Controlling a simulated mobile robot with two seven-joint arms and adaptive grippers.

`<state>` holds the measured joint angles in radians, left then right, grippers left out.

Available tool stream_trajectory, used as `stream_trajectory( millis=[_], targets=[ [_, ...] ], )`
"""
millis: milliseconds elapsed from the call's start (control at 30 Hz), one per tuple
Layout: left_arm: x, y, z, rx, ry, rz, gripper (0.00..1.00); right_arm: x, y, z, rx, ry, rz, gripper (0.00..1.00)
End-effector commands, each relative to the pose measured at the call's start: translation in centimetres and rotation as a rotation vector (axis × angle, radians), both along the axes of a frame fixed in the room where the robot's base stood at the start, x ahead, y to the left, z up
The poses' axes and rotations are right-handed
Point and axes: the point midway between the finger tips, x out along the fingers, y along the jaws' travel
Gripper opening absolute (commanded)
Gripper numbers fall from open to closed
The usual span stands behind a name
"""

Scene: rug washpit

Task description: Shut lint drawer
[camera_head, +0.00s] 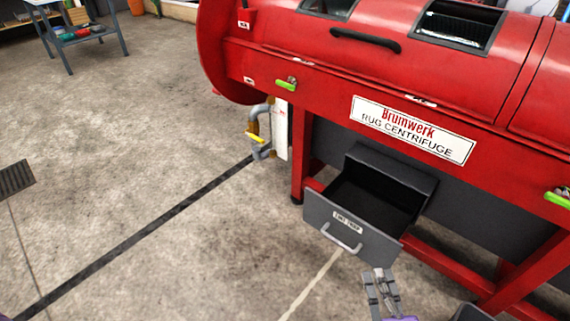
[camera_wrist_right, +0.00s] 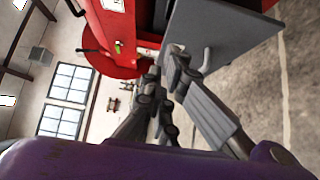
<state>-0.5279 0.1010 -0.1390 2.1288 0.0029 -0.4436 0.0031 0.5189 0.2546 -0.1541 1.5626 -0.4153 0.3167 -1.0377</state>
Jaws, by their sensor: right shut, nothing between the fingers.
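The grey lint drawer (camera_head: 352,238) is pulled out from under the red rug centrifuge, and its dark inside shows empty. Its front carries a white label (camera_head: 347,222) and a bar handle (camera_head: 341,238). My right gripper (camera_head: 378,274) is low in front of the drawer, near the lower right of its front. In the right wrist view, the drawer front (camera_wrist_right: 222,35) fills the upper right, with its handle (camera_wrist_right: 206,62) close beside the fingers (camera_wrist_right: 165,62). The right fingers are shut with nothing between them. Whether they touch the drawer cannot be told. My left gripper is not in view.
The red centrifuge (camera_head: 322,68) stands above the drawer on red legs (camera_head: 299,160). A pipe with a yellow-handled valve (camera_head: 258,138) is left of it. A blue table (camera_head: 75,36) stands far back left. The concrete floor (camera_head: 130,180) at left is mostly clear.

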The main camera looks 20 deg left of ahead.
Motion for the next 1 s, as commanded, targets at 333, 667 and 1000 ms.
stream_trajectory(
  millis=[333, 667, 1000],
  targets=[
    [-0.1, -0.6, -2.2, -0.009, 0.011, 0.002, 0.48, 6.2, 1.5, -0.3, -0.002, 0.001, 0.0, 0.0],
    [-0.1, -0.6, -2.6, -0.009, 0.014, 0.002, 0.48, 8.0, 0.9, -0.1, 0.001, 0.003, -0.001, 0.0],
    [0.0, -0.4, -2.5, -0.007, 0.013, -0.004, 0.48, 8.2, 0.8, -0.1, 0.001, 0.002, -0.001, 0.0]
  ],
)
